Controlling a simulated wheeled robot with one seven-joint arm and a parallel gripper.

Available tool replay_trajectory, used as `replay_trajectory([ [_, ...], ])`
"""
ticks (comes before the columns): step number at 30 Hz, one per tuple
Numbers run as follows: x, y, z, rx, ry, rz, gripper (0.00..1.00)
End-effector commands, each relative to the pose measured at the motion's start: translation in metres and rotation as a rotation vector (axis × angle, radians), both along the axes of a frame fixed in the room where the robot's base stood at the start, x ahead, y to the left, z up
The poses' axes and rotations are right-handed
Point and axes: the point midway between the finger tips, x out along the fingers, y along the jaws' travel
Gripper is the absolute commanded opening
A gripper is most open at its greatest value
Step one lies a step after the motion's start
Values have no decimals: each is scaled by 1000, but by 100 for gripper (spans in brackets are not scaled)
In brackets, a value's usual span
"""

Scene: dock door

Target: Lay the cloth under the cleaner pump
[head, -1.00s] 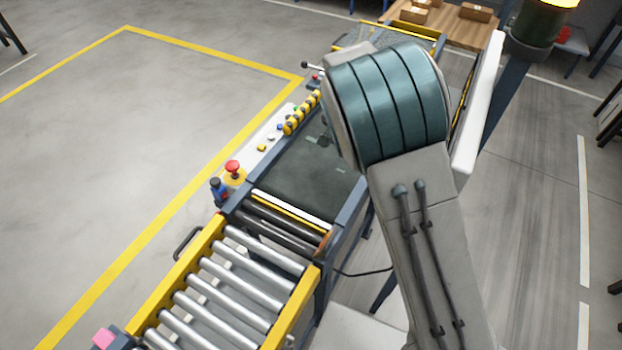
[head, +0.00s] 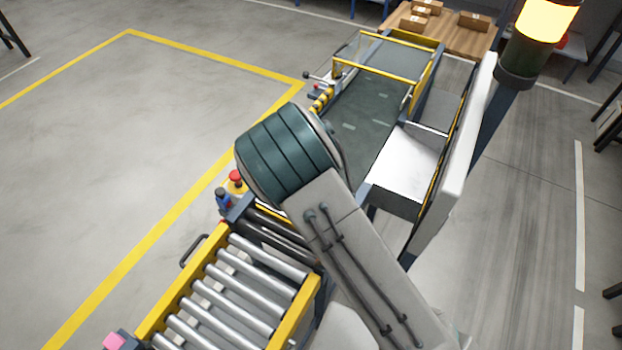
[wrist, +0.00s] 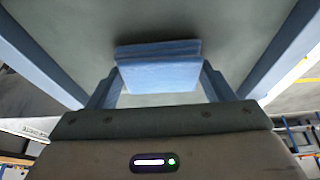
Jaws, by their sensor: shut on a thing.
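A folded blue cloth (wrist: 158,75) is held between the two fingers of my gripper (wrist: 160,68), in the wrist view. The gripper is shut on it, above a grey-green surface that looks like the conveyor belt (wrist: 200,25). In the head view my arm hides both gripper and cloth. A small blue thing with a dark top (head: 221,197) stands beside the red button at the conveyor's left side. It may be the cleaner pump, but it is too small to be sure.
A red stop button (head: 236,177) sits near the small blue thing. Silver rollers in a yellow frame (head: 168,287) lie at the front. A metal side plate (head: 405,160) and a white panel (head: 458,150) stand on the right. The far belt (head: 365,112) is clear.

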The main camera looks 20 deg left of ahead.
Motion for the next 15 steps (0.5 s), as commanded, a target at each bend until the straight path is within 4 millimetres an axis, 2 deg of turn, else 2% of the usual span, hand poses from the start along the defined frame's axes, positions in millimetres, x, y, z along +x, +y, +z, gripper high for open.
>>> replay_trajectory([
  [11, 0, 0, -5, 1, -1, 0, 49],
  [12, 0, 0, -3, 1, -1, 0, 86],
  [13, 0, 0, -3, 1, -1, 0, 94],
  [15, 0, 0, -3, 1, -1, 0, 96],
])
